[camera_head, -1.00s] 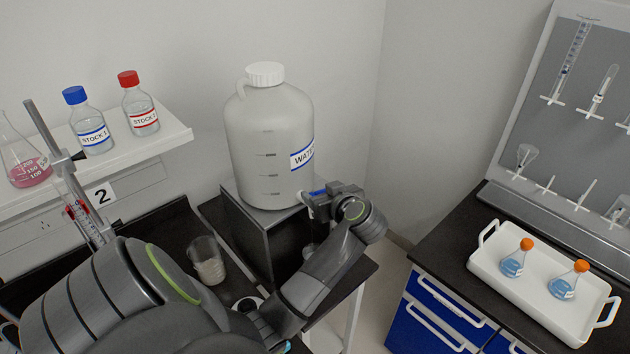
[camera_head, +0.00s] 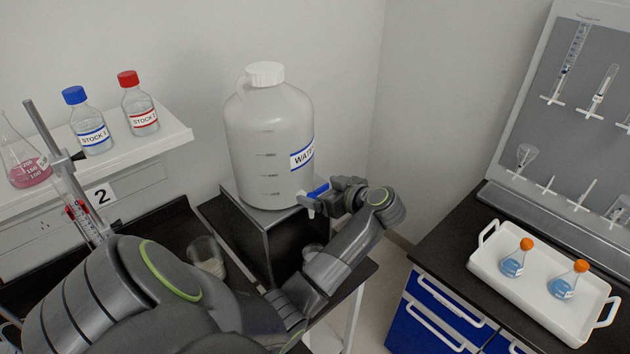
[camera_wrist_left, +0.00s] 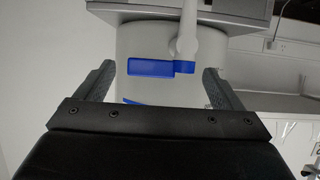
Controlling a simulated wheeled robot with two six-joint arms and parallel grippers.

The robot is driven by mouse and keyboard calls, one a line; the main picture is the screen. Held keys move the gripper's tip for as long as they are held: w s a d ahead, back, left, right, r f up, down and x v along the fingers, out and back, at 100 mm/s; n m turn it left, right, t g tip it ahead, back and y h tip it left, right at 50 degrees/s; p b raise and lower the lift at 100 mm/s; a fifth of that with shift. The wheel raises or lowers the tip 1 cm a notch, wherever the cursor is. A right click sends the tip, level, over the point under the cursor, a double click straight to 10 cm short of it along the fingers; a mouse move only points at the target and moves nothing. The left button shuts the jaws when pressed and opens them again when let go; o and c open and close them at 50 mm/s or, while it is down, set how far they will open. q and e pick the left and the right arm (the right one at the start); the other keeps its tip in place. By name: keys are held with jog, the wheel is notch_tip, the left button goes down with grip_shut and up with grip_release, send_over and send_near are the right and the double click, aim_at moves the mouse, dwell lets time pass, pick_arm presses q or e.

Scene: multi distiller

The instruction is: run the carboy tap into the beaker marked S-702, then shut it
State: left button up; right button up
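The white carboy (camera_head: 268,145) with a "WATER" label stands on a dark stand. Its tap has a blue lever (camera_head: 319,189) and a white spout (camera_head: 309,207). In the left wrist view, the blue lever (camera_wrist_left: 150,67) lies crosswise between my fingers, with the white spout (camera_wrist_left: 187,38) beside it. My left gripper (camera_head: 332,196) is open at the tap, fingers apart on either side of the lever with gaps. A glass beaker (camera_head: 311,250) stands below the tap, partly hidden by my arm; its marking and contents are unreadable. My right gripper is not in view.
Another beaker (camera_head: 207,254) stands on the dark bench at left, partly behind my arm. A shelf (camera_head: 150,146) holds stock bottles and a pink flask. A white tray (camera_head: 490,268) with two orange-capped flasks sits on the right bench.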

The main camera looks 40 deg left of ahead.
pick_arm(q)
jog(key=shift+d+r, duration=0.1)
jog(key=shift+d, duration=0.35)
jog(key=b+v, duration=0.5)
jog(key=v, duration=1.1)
jog(key=shift+d+r+b, duration=0.15)
jog(key=shift+d+b, duration=0.1)
jog(key=shift+b, duration=0.1)
